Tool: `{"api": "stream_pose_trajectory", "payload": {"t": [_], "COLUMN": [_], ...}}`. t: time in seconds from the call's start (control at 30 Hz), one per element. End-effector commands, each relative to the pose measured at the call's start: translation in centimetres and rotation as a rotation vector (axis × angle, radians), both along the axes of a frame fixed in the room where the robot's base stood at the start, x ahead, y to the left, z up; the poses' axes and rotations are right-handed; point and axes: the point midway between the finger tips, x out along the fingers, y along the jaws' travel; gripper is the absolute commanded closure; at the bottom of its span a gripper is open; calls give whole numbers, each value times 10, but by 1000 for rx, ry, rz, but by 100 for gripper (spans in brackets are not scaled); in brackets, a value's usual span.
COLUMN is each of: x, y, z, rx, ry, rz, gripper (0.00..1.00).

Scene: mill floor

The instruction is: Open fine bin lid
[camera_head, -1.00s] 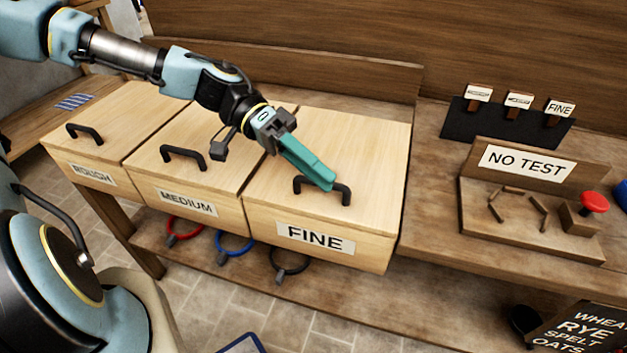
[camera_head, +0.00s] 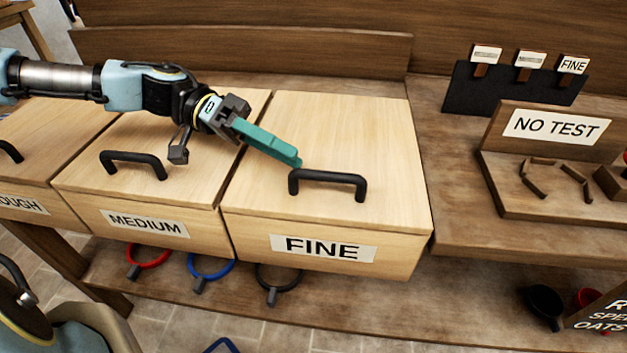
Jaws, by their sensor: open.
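The fine bin (camera_head: 230,235) is a pale wooden box with a "FINE" label (camera_head: 322,248) on its front. Its lid (camera_head: 340,125) lies shut, with a black bar handle (camera_head: 328,176) near the front edge. My gripper (camera_head: 297,163), with long teal fingers, reaches in from the left over the lid. Its tips are just left of and behind the handle's left end. The jaws are open and hold nothing; the gap between the fingers is hard to see from this side. Whether the tips touch the handle I cannot tell.
The medium bin (camera_head: 90,215) with its own handle (camera_head: 135,163) is close on the left, under my arm. On the right stand a "NO TEST" board (camera_head: 556,126) and a dark rack (camera_head: 512,88) with small tags.

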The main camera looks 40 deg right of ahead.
Motion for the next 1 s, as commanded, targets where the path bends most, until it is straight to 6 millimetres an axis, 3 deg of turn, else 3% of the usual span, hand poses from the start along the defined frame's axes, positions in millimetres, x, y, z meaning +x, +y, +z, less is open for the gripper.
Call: {"api": "stream_pose_trajectory", "payload": {"t": [0.17, 0.6, 1.0], "x": [-6, -63, -70], "y": [-2, -19, -22], "z": [-6, -18, -21], "rx": [-1, -1, 0], "ry": [1, 1, 0], "rz": [-3, -3, 0], "gripper": [50, 50, 50]}}
